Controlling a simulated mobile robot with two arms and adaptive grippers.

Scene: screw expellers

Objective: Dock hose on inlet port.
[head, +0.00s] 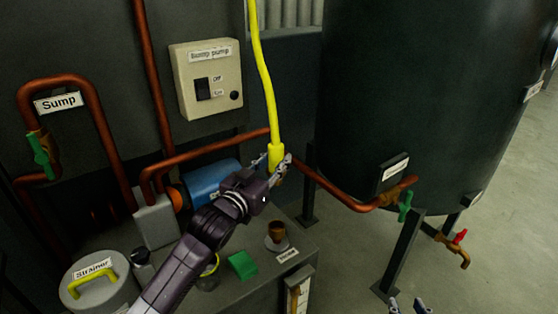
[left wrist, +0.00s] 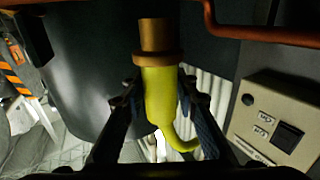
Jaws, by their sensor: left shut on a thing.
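The yellow hose (head: 264,75) comes down from the top of the head view to my left gripper (head: 280,168). My left gripper is shut on its yellow end. In the left wrist view, the hose (left wrist: 160,95) is between the fingers and its brass coupling (left wrist: 156,38) sticks out beyond them. A short brown stub (head: 277,230) on a round pale base stands on the grey bench, lower in the head view and apart from the hose. It may be the inlet port; its label (head: 287,255) is too small to read surely. My right gripper (head: 408,305) shows only its parted, empty fingertips.
A copper pipe with a green-handled valve (head: 405,205) runs right of the hose to the dark tank (head: 400,90). A blue pump (head: 210,180) is behind my left arm. A green block (head: 242,264) and the strainer (head: 98,285) are on the bench (head: 262,288).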

